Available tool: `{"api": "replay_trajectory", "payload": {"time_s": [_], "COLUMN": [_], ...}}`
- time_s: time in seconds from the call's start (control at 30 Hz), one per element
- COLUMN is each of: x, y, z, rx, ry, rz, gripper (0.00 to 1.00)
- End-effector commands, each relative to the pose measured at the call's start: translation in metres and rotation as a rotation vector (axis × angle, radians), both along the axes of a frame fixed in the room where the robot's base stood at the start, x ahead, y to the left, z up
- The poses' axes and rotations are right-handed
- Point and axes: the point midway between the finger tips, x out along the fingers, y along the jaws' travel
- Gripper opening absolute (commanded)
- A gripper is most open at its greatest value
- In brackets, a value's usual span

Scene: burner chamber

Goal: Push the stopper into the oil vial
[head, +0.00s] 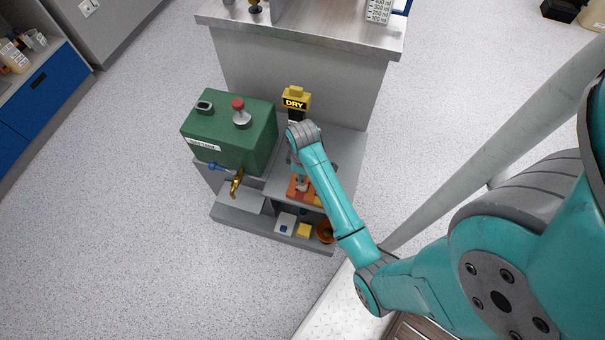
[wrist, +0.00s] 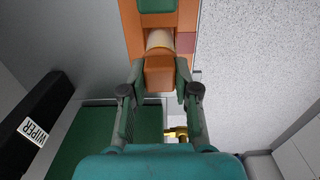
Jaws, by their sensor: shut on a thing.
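In the wrist view my gripper (wrist: 159,78) is shut on an orange-brown block (wrist: 160,71), which looks like the stopper, with one finger on each side. A pale cylindrical part (wrist: 160,40) shows just beyond the block, in line with it. It may be the oil vial, but its body is hidden. I cannot tell how far the two overlap. Around them is an orange holder (wrist: 130,20) with a green patch. In the head view the orange holder (head: 293,192) sits on the grey stand, and my gripper (head: 301,180) is over it, largely hidden by my arm.
A green tank (head: 225,140) with a red knob and a brass tap (head: 236,183) stands left of the holder. A white tile (head: 285,222), yellow block (head: 304,230) and orange bowl (head: 325,231) sit on the lower shelf.

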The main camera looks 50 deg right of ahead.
Motion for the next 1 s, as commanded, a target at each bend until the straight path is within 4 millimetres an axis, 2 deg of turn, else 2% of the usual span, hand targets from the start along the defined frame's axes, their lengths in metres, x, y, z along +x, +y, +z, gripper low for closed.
{"api": "replay_trajectory", "payload": {"time_s": [0.5, 0.53, 0.63, 1.0], "x": [0.000, 0.000, 0.000, 0.000], "y": [0.000, 0.000, 0.000, 0.000], "z": [-0.011, -0.011, -0.011, -0.007], "rx": [0.001, 0.000, 0.000, 0.000], "ry": [0.001, 0.000, 0.000, 0.000], "rz": [0.000, 0.000, 0.000, 0.000], "gripper": [0.12, 0.35, 0.59, 0.59]}}
